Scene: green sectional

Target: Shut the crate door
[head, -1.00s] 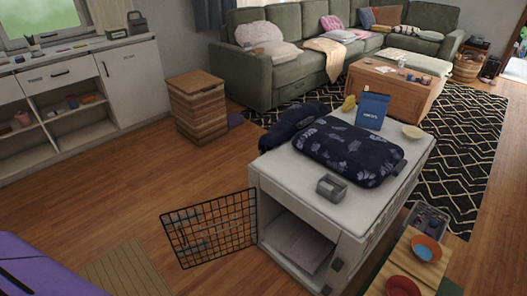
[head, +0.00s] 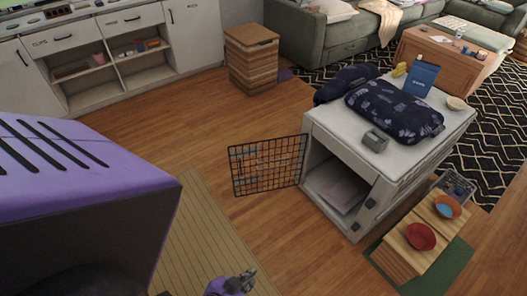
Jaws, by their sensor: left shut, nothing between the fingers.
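The white pet crate (head: 328,138) stands on the wooden floor at the right of centre. Its black wire door (head: 267,165) stands wide open, swung out to the left from the crate's left front edge. The crate's opening shows a pale mat (head: 340,188) inside. My left gripper (head: 243,281) is low at the bottom edge of the view, shut and empty. It is well apart from the door, nearer to me and lower in the picture. My right gripper is out of view.
Open floor (head: 205,135) lies left of the door; a striped mat (head: 205,245) lies in front.

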